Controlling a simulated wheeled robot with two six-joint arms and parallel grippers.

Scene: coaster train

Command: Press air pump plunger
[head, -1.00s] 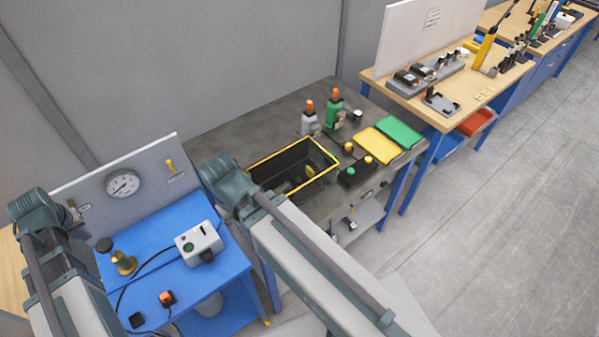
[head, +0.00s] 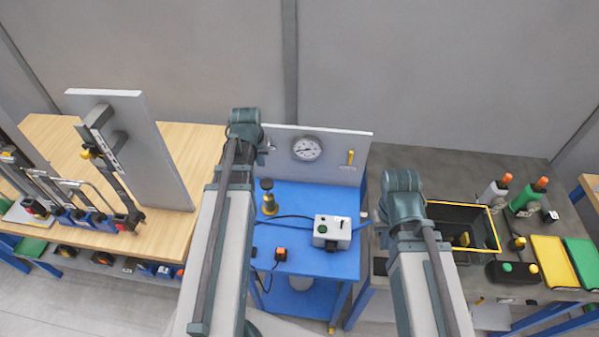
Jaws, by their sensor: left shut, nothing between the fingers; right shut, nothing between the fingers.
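A small brass pump body (head: 269,208) with a black round knob (head: 267,184) on top stands upright on the blue table, in the middle of the head view. The knob sits above the brass part with a short gap between. My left arm rises just left of the pump, and my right arm rises to the right of the blue table. Only the arm links and elbow joints show. Neither gripper can be made out, and nothing of mine is seen touching the pump.
The blue table (head: 290,192) also holds a grey box (head: 332,232) with cables and an orange button (head: 281,254). A panel with a gauge (head: 306,149) and yellow lever (head: 350,157) stands behind. A black bin (head: 455,213) is right; a wooden bench (head: 180,150) is left.

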